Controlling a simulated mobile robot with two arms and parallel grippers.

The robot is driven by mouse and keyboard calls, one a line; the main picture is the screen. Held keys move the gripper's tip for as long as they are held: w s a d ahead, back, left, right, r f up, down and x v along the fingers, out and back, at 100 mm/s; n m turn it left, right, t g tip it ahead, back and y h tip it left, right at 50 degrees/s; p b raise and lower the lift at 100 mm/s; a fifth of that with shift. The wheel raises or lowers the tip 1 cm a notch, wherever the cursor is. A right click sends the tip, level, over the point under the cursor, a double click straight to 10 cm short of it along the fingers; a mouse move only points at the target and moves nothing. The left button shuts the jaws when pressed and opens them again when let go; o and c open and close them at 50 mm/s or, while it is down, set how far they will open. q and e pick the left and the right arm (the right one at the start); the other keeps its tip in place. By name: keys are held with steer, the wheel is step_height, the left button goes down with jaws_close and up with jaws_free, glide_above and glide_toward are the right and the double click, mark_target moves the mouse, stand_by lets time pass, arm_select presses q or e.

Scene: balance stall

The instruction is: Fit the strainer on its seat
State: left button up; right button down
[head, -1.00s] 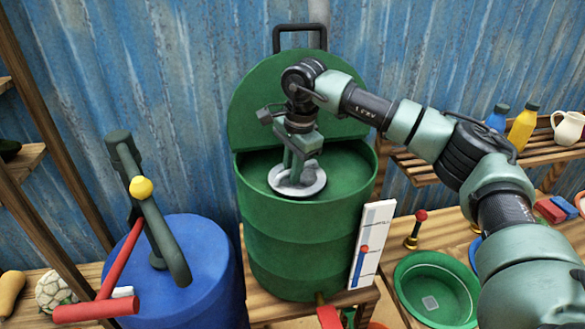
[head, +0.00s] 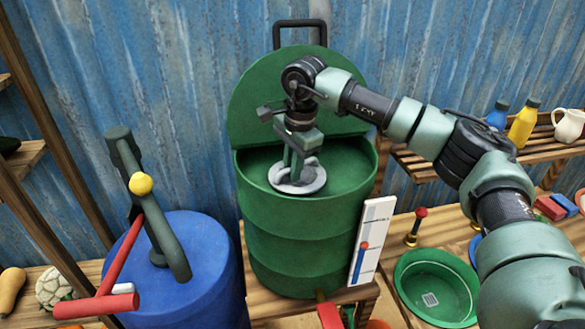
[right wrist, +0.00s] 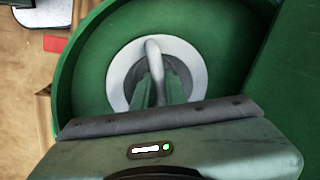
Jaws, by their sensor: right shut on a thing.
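The strainer (head: 284,184) is a pale grey disc with a raised handle, low inside the open green drum (head: 300,240). My right gripper (head: 296,172) points down into the drum and is shut on the strainer's handle. In the right wrist view the strainer's light ring (right wrist: 118,75) and arched handle (right wrist: 153,60) show in front of the jaws, over the drum's green inside. The seat is not seen; the strainer and gripper may cover it. I cannot tell whether the strainer touches the floor of the drum. My left gripper is not in view.
The drum's green lid (head: 250,110) stands raised behind my right gripper. A blue barrel (head: 190,285) with a lever pump (head: 150,205) and red handle is at left. A white gauge board (head: 372,240) stands beside the drum, and a green basin (head: 415,270) lies right.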

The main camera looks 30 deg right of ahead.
steer(key=shift+f, duration=0.3)
stand_by(0.5)
steer(key=c, duration=0.9)
jaws_free()
steer(key=shift+r, duration=0.25)
steer(key=shift+r+p, duration=1.05)
steer(key=shift+r, duration=0.6)
steer(key=shift+r, duration=0.15)
steer(key=shift+r+p, duration=2.15)
steer(key=shift+r, duration=0.85)
